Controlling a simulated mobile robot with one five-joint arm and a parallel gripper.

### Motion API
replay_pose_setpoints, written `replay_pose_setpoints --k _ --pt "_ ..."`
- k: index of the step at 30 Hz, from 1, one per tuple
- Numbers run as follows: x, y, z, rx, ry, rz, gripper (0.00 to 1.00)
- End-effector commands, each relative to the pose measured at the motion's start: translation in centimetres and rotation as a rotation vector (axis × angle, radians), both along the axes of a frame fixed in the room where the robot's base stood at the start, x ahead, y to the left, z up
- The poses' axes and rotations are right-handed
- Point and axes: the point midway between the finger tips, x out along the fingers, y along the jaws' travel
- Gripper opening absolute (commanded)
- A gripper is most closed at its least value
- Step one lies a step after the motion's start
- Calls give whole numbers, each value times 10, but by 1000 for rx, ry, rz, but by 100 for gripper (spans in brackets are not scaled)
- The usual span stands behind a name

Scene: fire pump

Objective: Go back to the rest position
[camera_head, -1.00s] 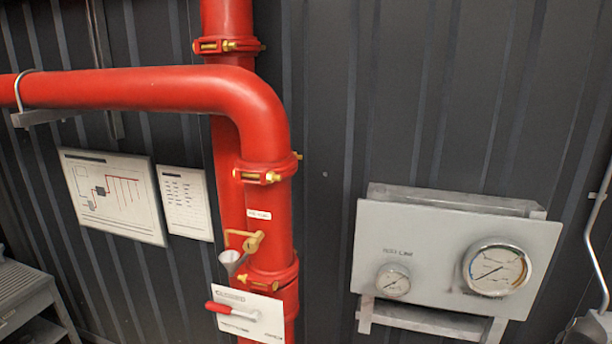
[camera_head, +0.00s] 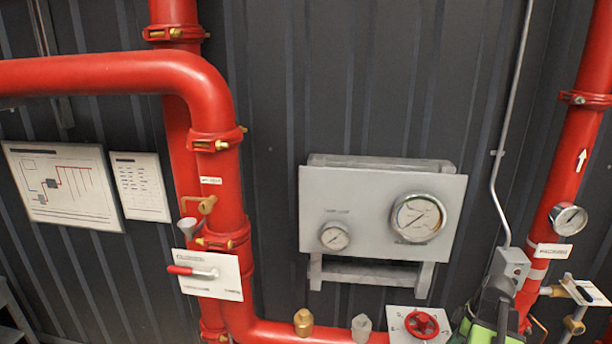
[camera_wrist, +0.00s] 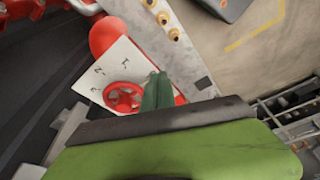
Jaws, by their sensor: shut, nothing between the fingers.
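My gripper (camera_wrist: 157,90) shows in the wrist view as dark green fingers close together, with nothing seen between them. In that view the fingers overlap the edge of a white plate (camera_wrist: 112,72) beside a red handwheel (camera_wrist: 123,97). I cannot tell whether they touch it. In the head view, green and black parts of my arm show at the lower right edge, right of the same red handwheel (camera_head: 421,324). The fingertips cannot be made out there.
A grey panel with two gauges (camera_head: 370,225) is on the dark ribbed wall. Red pipes (camera_head: 231,180) run left and along the bottom. Another red pipe (camera_head: 570,180) with a gauge stands at right. A red-handled lever (camera_head: 190,271) is on a white plate.

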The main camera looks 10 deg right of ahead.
Motion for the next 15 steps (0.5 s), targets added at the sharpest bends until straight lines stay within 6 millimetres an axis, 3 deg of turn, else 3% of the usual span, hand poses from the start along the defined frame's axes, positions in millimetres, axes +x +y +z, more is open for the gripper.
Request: replay_pose_setpoints --k 8,11,14,15 --pt "51 70 -38 0 2 152 0" --pt "71 109 -56 -6 6 231 0" --pt "92 161 -80 -16 18 320 0" --pt "99 188 -92 -20 28 348 0"
